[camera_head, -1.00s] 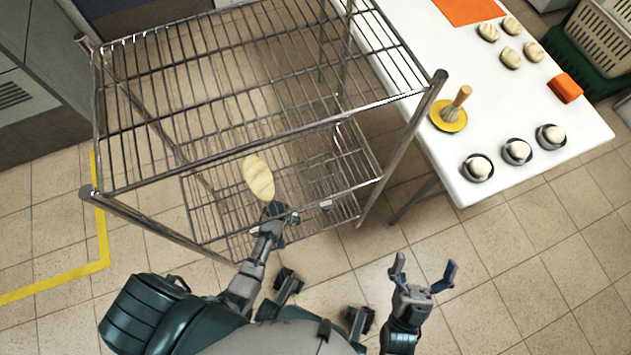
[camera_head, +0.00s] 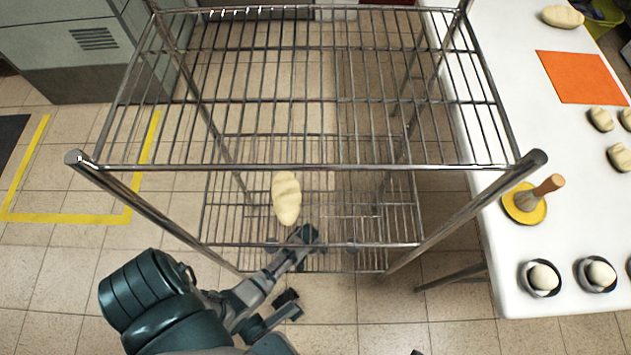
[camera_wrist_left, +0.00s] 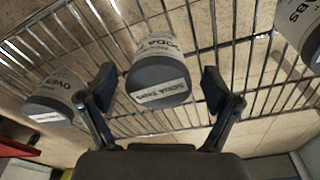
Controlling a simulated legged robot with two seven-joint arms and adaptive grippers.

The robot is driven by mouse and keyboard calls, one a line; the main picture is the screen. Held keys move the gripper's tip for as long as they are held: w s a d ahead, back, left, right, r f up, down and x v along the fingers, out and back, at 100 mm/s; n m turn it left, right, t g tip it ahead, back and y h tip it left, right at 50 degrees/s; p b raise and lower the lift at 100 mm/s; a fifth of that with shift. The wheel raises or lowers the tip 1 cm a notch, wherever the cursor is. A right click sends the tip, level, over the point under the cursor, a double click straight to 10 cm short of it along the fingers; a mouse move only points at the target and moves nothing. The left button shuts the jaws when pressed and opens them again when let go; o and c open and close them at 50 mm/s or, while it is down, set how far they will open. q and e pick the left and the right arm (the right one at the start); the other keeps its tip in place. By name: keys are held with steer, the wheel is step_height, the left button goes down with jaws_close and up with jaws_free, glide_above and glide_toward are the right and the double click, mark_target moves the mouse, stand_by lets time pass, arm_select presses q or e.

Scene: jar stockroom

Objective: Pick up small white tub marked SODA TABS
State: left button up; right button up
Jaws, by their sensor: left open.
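The SODA TABS tub (camera_wrist_left: 160,78), white with a grey end, shows in the left wrist view on a wire shelf. It lies between the fingers of my open left gripper (camera_wrist_left: 158,82), with gaps visible on both sides. In the head view my left gripper (camera_head: 305,236) reaches to the front of the rack's lower wire shelf (camera_head: 325,232). The tub cannot be made out there. Only a small dark tip, perhaps of my right gripper (camera_head: 416,352), shows at the bottom edge.
Similar tubs stand close on both sides, one marked OVEN (camera_wrist_left: 52,97) at left and one cut off at right (camera_wrist_left: 303,28). The rack's upper shelf (camera_head: 320,166) lies above. A pale loaf (camera_head: 286,198) shows behind my gripper. A white table (camera_head: 510,285) is at right.

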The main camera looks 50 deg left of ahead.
arm_select(q)
steer(key=shift+r, duration=0.1)
steer(key=c, duration=1.4)
